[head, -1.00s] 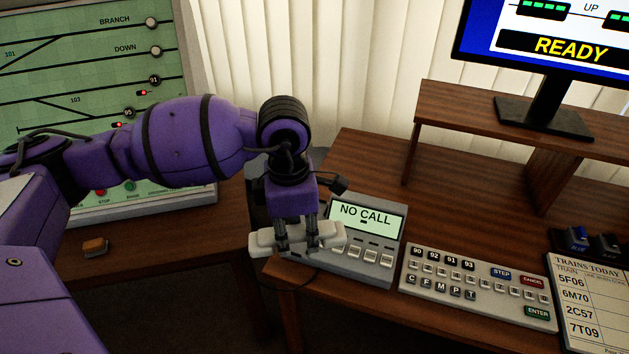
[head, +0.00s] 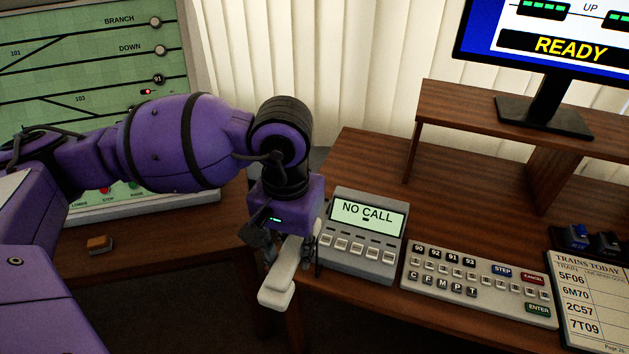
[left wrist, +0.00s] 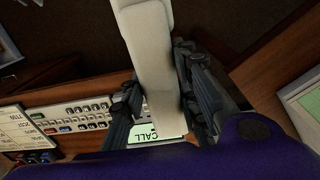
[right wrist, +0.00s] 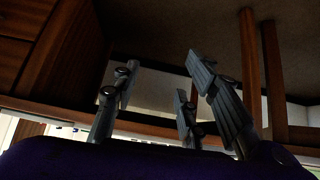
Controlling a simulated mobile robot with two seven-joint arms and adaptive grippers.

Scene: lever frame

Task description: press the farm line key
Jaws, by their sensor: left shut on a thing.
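The phone unit (head: 362,236) stands on the desk. Its screen (head: 367,213) reads NO CALL, and a row of several pale keys (head: 356,248) lies below it. The key labels are too small to read, so I cannot tell which is the farm line key. My left gripper (head: 294,250) is shut on the pale handset (head: 277,287), just left of the unit. In the left wrist view the handset (left wrist: 150,45) runs between the fingers and covers part of the screen. My right gripper (right wrist: 165,88) is open and empty, below desk level.
A keypad (head: 478,286) lies right of the phone unit, with a train list (head: 590,300) beyond it. A monitor (head: 545,45) stands on a raised shelf (head: 520,125). A small brown block (head: 99,244) lies on the left desk. A gap separates the desks.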

